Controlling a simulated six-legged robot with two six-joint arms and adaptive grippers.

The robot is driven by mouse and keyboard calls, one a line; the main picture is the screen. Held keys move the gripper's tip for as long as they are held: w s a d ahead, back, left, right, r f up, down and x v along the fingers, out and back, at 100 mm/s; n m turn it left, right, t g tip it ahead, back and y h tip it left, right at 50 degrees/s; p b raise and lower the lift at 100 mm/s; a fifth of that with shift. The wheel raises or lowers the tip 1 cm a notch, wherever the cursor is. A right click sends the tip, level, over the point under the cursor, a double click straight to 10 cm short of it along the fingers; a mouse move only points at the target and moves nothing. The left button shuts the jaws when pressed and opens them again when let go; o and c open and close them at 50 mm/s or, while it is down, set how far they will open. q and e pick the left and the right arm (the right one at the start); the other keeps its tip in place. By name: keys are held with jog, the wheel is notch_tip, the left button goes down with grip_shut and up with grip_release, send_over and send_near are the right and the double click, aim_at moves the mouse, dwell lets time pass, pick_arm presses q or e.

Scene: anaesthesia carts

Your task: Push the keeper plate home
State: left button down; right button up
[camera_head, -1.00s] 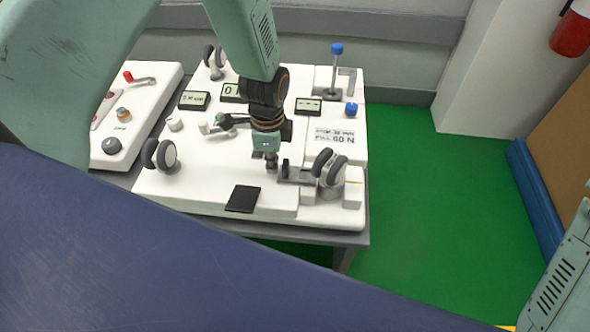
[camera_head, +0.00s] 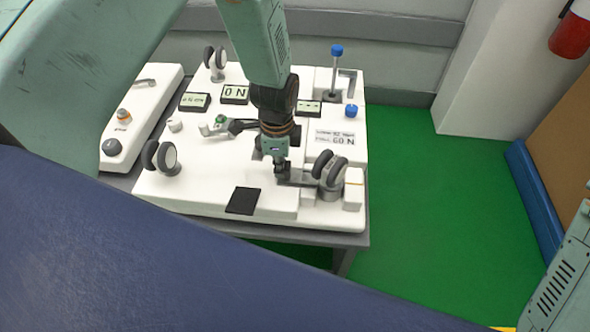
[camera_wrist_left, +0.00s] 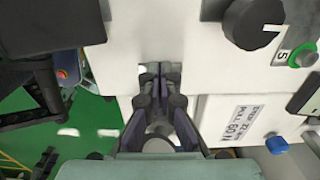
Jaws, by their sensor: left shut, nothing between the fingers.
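My left gripper (camera_head: 281,177) points down over the white panel, shut and empty. Its fingertips are against or just beside the left end of a dark grey plate (camera_head: 295,183), which looks like the keeper plate. The gripper hides part of that end, and I cannot tell whether they touch. The plate lies low beside a round grey post with two dark curved pads (camera_head: 329,170). In the left wrist view, the shut fingers (camera_wrist_left: 159,78) reach over the panel; the plate cannot be made out clearly there. My right gripper is not in view.
The white panel (camera_head: 215,190) carries a black square pad (camera_head: 243,201), a white block (camera_head: 353,189), a "60 N" label (camera_head: 334,141), several small displays and a blue-topped post (camera_head: 337,70). A second white panel (camera_head: 142,100) stands at left. Green floor (camera_head: 425,200) is clear at right.

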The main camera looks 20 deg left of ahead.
aim_at(295, 175)
pick_arm(q)
jog(key=shift+w+d+p, duration=0.25)
jog(key=shift+d+p, duration=0.1)
jog(key=shift+d, duration=0.5)
jog(key=shift+w+d+p, duration=0.2)
jog(key=shift+d+p, duration=0.1)
jog(key=shift+d, duration=0.5)
jog(key=shift+s+a, duration=0.1)
jog(key=shift+a, duration=0.15)
jog(key=shift+s+a+p, duration=0.1)
jog(key=shift+a+p, duration=0.2)
jog(key=shift+r, duration=0.1)
notch_tip(295, 175, up, 9)
jog(key=p, duration=0.9)
dwell(0.3)
